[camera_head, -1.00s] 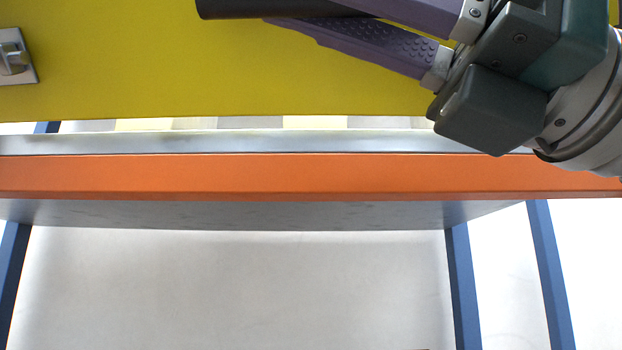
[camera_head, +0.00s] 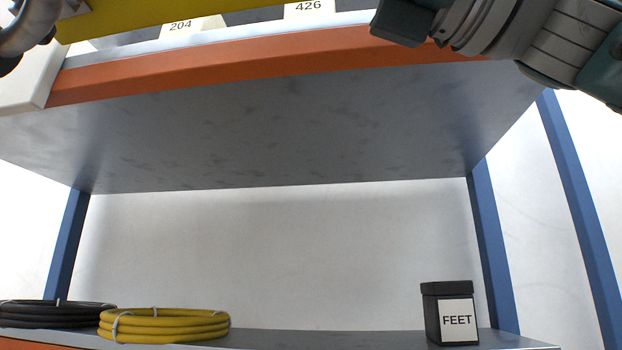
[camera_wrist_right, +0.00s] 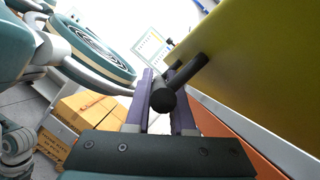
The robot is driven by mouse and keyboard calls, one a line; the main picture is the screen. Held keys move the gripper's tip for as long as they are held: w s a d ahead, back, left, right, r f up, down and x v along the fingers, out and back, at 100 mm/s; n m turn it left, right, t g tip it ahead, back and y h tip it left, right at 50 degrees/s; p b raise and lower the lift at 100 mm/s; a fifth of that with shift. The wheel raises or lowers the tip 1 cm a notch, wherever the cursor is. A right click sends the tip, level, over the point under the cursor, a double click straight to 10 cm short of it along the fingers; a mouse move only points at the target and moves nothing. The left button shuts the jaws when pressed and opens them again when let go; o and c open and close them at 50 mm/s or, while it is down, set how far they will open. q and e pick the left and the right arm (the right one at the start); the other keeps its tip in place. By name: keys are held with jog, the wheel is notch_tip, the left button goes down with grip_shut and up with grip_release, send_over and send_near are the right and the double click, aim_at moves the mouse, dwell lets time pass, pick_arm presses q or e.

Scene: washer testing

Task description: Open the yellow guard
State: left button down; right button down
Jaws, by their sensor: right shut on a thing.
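The yellow guard (camera_head: 130,20) shows as a strip along the top edge of the head view. In the right wrist view the guard (camera_wrist_right: 270,60) is a large yellow panel at the upper right. A black bar handle (camera_wrist_right: 185,75) stands out from it. My right gripper (camera_wrist_right: 162,90) has its purple fingers on either side of the handle and is shut on it. In the head view only my right wrist (camera_head: 440,20) shows at the top right; its fingers are out of the picture. My left gripper is not in view.
An orange-edged shelf (camera_head: 270,62) crosses below the guard, with labels 204 and 426 above it. On a lower shelf lie a black coil (camera_head: 55,315), a yellow coil (camera_head: 165,325) and a black FEET box (camera_head: 450,315).

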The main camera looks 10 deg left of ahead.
jog(key=shift+w+f, duration=0.15)
jog(key=shift+f, duration=0.15)
dwell(0.4)
jog(key=c, duration=0.8)
grip_release()
jog(key=shift+o, duration=0.2)
jog(key=b+v, duration=0.3)
jog(key=v, duration=0.4)
jog(key=shift+d, duration=0.2)
